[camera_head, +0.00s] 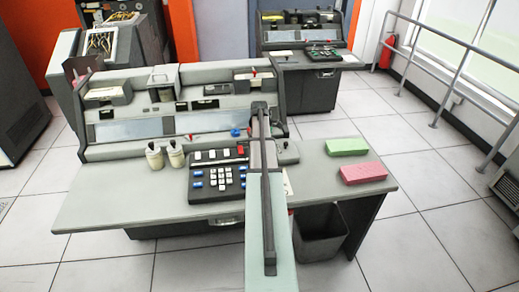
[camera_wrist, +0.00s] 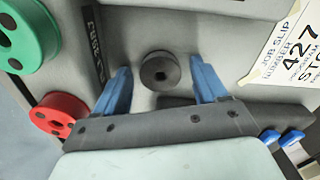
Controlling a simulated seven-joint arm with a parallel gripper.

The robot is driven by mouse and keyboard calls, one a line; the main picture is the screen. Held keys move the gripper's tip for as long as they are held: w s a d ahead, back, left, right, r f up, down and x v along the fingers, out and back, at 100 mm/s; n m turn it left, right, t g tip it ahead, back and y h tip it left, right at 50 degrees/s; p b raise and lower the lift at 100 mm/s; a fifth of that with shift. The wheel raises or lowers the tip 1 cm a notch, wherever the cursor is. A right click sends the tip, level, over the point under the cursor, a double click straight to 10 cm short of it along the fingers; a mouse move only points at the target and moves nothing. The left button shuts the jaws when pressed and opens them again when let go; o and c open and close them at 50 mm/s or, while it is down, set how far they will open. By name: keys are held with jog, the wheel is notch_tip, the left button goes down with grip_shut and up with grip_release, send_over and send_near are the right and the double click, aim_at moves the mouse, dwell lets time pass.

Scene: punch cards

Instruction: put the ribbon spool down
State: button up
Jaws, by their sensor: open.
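A dark round piece with a raised hub, which looks like the ribbon spool (camera_wrist: 160,72), sits between my gripper's fingers in the wrist view. It appears to rest on the grey surface, though its underside is hidden. My gripper (camera_wrist: 160,68) is open, with one blue finger to each side of the spool and a visible gap on both sides. In the head view my arm covers the spool and most of the gripper.
In the wrist view, a green spool-like ring (camera_wrist: 24,36) and a red one (camera_wrist: 60,114) lie left; a job slip (camera_wrist: 294,50) lies right. In the head view, a keypad (camera_head: 217,182), cups (camera_head: 155,157) and green (camera_head: 347,146) and pink (camera_head: 363,173) blocks occupy the desk (camera_head: 110,208).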

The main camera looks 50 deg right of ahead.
notch_tip(320, 180, up, 12)
jog(key=shift+r, duration=0.15)
dwell(0.5)
